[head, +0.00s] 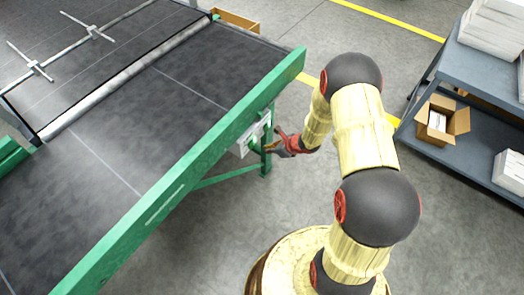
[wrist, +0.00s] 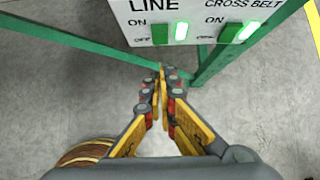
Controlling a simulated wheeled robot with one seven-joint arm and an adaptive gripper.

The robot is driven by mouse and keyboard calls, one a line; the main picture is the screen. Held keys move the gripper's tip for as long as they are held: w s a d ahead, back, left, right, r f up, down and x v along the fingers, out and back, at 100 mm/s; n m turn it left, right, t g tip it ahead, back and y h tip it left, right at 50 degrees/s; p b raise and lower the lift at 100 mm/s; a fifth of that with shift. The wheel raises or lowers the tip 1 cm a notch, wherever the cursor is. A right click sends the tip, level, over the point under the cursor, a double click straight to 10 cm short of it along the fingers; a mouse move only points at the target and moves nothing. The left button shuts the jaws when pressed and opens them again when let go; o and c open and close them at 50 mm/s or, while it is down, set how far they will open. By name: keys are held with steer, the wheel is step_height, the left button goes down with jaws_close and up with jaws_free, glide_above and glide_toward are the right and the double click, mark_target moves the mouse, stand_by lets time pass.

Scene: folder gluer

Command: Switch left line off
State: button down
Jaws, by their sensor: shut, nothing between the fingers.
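The white control box (wrist: 197,12) hangs at the top of the wrist view, cut off by the frame, with "LINE" on its left and "CROSS BELT" on its right. Under "LINE" are ON and OFF marks, a dark green switch (wrist: 160,34) and a brightly lit green lamp (wrist: 181,31). In the head view the box (head: 252,138) is fixed under the green conveyor's edge. My gripper (wrist: 161,72) is shut and empty, its tips appearing just below the LINE switch. In the head view my gripper (head: 275,146) is close to the box; contact cannot be told.
The cross belt's green switch (wrist: 230,33) has its own lit lamp (wrist: 249,31). A green leg (wrist: 208,68) and brace stand behind the box. The conveyor (head: 150,90) fills the left. A grey shelf cart (head: 465,135) stands right. Floor between is clear.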

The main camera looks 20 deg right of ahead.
steer(key=p+v, duration=0.1)
steer(key=v, duration=0.5)
steer(key=shift+s, duration=0.15)
